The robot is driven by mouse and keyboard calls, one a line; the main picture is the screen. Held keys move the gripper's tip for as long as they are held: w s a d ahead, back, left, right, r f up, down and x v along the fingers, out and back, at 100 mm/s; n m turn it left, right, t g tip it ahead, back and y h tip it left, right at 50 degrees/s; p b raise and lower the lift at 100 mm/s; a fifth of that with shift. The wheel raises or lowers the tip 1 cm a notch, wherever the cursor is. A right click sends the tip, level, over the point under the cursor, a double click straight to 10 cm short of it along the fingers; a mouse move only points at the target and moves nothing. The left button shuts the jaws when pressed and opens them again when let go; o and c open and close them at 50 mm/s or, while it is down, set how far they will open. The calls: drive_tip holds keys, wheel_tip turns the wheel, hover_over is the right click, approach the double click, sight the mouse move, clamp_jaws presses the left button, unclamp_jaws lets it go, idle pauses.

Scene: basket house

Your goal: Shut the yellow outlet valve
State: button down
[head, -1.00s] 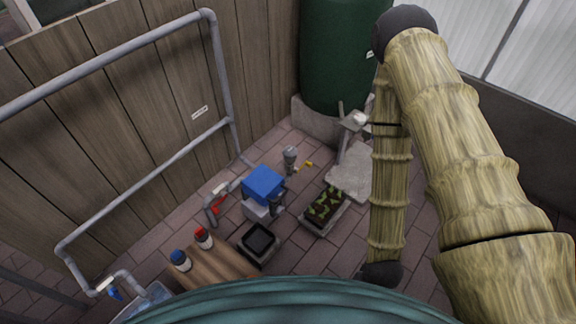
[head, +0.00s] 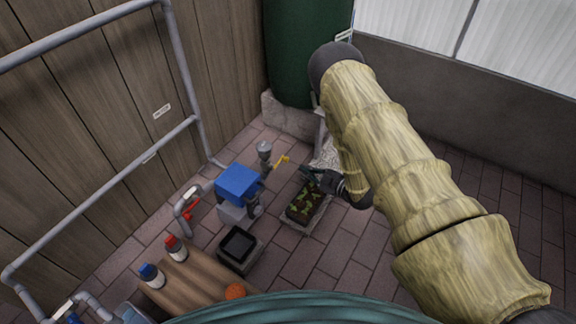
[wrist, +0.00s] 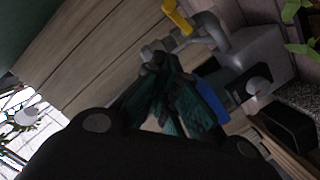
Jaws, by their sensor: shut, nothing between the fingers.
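The yellow outlet valve handle (head: 279,161) sticks out to the right of a grey upright fitting (head: 264,152) beside a blue box (head: 239,183). In the wrist view the yellow handle (wrist: 177,18) is at the top, beyond the fingertips, on grey pipework. My gripper (head: 307,170) reaches in from the right, a little right of the handle. It also shows in the wrist view (wrist: 157,60), with its dark green fingers together and nothing between them. A gap shows between the fingertips and the handle; exact contact is hard to judge.
A planter with seedlings (head: 305,204) lies just below my gripper. A black tray (head: 238,245), a red valve handle (head: 191,208) and a wooden bench (head: 193,277) with bottles are at lower left. A green tank (head: 302,50) stands behind. The paving at right is clear.

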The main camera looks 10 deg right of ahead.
drive_tip(key=w+a+f+b, duration=0.4)
drive_tip(key=w+a+b, duration=0.1)
drive_tip(key=w, duration=0.5)
drive_tip(key=shift+f+n+y+b, duration=0.15)
drive_tip(key=shift+n+y+b, duration=0.2)
drive_tip(key=shift+b, duration=0.5)
drive_tip(key=shift+w+d+f+m+p, duration=0.45)
drive_tip(key=shift+d+f+m+p, duration=0.1)
drive_tip(key=shift+p, duration=0.6)
drive_tip(key=shift+f, duration=0.1)
